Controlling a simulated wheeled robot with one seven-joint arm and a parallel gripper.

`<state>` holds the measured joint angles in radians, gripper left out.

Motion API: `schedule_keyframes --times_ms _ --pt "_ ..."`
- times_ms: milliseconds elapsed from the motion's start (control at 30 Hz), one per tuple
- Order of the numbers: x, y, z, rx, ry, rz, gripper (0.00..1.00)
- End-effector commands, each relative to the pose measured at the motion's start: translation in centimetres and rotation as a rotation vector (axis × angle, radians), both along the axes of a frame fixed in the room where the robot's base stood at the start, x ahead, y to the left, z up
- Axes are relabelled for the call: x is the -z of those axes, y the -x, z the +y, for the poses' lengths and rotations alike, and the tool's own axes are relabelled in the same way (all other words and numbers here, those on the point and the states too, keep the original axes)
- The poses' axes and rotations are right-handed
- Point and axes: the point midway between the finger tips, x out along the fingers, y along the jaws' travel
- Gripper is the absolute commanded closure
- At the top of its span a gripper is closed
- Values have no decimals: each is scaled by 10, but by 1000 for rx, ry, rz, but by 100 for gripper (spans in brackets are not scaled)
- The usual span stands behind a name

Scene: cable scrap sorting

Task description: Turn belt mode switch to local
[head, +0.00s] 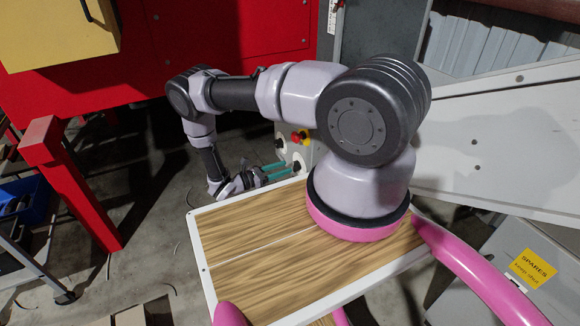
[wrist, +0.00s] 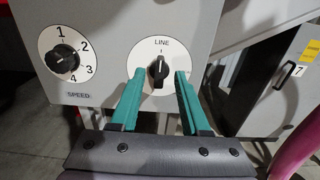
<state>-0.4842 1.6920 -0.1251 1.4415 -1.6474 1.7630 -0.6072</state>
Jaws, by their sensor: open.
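The belt mode switch (wrist: 158,70) is a black knob on a round white dial, in the middle of the wrist view. Its pointer stands upright, toward the label LINE at the top. Any other label on that dial is hidden or not legible. My gripper (wrist: 160,77) is open, with one teal finger on each side of the knob's lower part. I cannot tell whether the fingertips reach around the knob or stop short of it. In the head view my gripper (head: 279,170) is low at the grey control panel (head: 291,150).
A black SPEED knob (wrist: 62,58) with numbers 1 to 4 is left of the switch. A red push button (head: 297,136) is on the panel. A grey cabinet (wrist: 272,80) stands to the right. A red post (head: 70,185) and blue bin (head: 30,200) are at left.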

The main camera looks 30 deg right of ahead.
Motion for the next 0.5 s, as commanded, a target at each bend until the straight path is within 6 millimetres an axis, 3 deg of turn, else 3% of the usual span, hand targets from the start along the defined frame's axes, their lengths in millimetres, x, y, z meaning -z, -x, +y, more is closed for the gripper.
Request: schedule_keyframes --times_ms 200,500 --pt "0 -1 -29 2 -1 0 54" --pt "0 -2 -37 0 -2 -2 54"
